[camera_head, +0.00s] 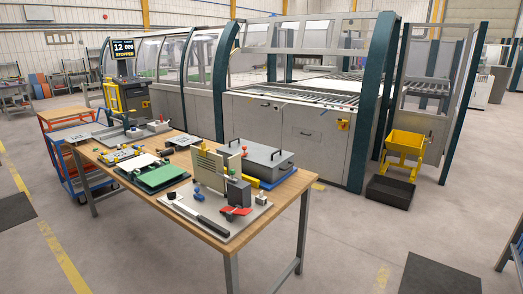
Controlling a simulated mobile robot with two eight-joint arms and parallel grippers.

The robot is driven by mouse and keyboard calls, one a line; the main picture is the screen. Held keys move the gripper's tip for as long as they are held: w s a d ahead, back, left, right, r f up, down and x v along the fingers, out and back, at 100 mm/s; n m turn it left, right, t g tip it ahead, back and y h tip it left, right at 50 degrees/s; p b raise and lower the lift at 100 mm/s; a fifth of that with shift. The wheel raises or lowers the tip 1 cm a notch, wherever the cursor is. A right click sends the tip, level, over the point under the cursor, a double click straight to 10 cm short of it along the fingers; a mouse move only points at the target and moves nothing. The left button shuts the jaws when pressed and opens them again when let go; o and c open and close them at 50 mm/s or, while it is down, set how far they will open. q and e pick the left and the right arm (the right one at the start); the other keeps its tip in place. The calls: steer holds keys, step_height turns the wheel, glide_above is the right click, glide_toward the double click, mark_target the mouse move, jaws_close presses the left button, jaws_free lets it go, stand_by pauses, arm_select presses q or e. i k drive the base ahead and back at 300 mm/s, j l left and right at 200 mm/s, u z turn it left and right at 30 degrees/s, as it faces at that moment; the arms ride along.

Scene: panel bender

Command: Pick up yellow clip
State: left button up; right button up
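Neither of my grippers is in view. I cannot clearly make out the yellow clip. Small yellow parts (118,155) lie at the far left part of the wooden workbench (262,222), but they are too small to identify. A beige upright plate (210,170) stands at the bench's middle on a light base plate, beside a dark block and a red part (236,211). A green-topped tray (160,175) lies to its left.
A grey lidded box (256,161) with black handles sits at the bench's back right. Behind stands the large machine (290,128). A yellow bin (405,142) stands at right above a black crate (390,191). A cart (70,158) is at left.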

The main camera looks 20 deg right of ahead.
mark_target(203, 150)
steer(key=z, duration=0.2)
steer(key=i+j+z, duration=0.3)
steer(key=i+j, duration=0.85)
steer(key=i, duration=0.15)
